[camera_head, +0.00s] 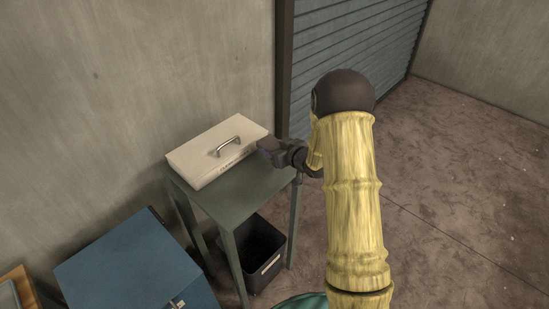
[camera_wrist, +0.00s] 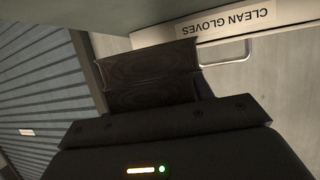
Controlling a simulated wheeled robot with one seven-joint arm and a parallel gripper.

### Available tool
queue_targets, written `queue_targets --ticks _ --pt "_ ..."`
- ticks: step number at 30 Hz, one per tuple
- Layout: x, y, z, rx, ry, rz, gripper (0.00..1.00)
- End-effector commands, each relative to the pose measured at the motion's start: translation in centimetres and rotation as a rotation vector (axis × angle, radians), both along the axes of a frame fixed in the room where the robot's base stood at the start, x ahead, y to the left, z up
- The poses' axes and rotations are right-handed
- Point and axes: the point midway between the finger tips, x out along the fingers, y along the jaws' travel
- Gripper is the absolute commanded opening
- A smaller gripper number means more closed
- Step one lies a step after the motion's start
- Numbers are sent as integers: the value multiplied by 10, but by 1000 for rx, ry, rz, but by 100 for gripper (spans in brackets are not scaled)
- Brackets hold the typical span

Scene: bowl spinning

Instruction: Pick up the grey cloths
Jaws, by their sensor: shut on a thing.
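My gripper (camera_head: 271,147) is dark and reaches in from the right, close to the right end of a cream box on a green table. In the wrist view, dark, wood-grained pieces (camera_wrist: 150,77) stand ahead of the dark gripper body. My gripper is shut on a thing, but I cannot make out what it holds. I see no clearly recognisable grey cloths in either view. Part of the gripper is hidden by my arm's links in the head view.
The cream box (camera_head: 205,157) has a metal handle (camera_head: 229,147), and its label reads "CLEAN GLOVES" (camera_wrist: 232,21). It stands on the green table (camera_head: 236,196). A black bin (camera_head: 262,252) is below the table, and a blue cabinet (camera_head: 130,268) is at lower left. Open floor (camera_head: 455,190) lies right.

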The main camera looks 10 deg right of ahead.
Motion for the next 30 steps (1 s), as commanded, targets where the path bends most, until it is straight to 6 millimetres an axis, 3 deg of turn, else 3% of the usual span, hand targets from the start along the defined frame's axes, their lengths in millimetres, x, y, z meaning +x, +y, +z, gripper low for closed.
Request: queue_targets --ticks 3,9,30 --pt "0 0 23 1 -5 1 27" --pt "0 0 45 0 -1 0 27" --pt "0 1 49 0 0 1 27"
